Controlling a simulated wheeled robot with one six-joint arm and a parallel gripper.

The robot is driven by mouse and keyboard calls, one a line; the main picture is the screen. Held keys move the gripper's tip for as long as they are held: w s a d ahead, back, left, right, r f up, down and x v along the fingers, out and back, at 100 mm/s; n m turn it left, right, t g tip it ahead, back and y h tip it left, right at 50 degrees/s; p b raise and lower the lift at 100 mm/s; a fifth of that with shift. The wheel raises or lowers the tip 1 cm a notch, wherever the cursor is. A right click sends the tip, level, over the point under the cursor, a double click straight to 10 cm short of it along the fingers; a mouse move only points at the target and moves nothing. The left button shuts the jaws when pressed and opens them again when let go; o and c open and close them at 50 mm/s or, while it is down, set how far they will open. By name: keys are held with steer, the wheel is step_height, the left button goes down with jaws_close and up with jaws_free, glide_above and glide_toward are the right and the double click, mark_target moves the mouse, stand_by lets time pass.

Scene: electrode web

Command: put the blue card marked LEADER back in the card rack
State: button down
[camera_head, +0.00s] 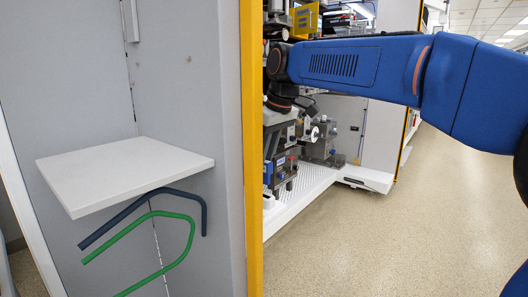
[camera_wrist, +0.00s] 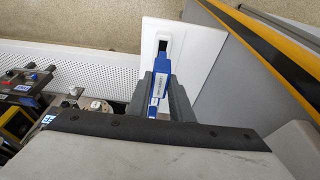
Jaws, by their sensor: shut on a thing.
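My gripper (camera_wrist: 163,100) is shut on a blue card (camera_wrist: 158,87) with a white label, in the wrist view. The card stands out between the dark fingers. The word on its label is too small to read. Beyond the card lies a white plate (camera_wrist: 196,42) with a dark slot-like mark (camera_wrist: 163,46), which the card's far end partly overlaps in the picture. I cannot tell whether this is the card rack, or whether the card touches it. In the head view the fingers and card cannot be made out behind my blue arm and the machine parts.
A white perforated deck (camera_head: 306,191) carries metal machine parts (camera_head: 284,170) below my arm. A yellow-edged grey panel (camera_head: 252,150) stands close at left, with a white shelf (camera_head: 120,170) and bent green (camera_head: 190,235) and dark blue rods. The speckled floor (camera_head: 420,230) at right is clear.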

mark_target(265, 183)
steer(key=shift+f, duration=1.25)
steer(key=shift+f, duration=2.05)
stand_by(0.7)
steer(key=c, duration=1.5)
jaws_free()
steer(key=v, duration=1.7)
steer(key=shift+s+d+r, duration=0.1)
steer(key=shift+d+r, duration=0.05)
steer(key=shift+d, duration=0.1)
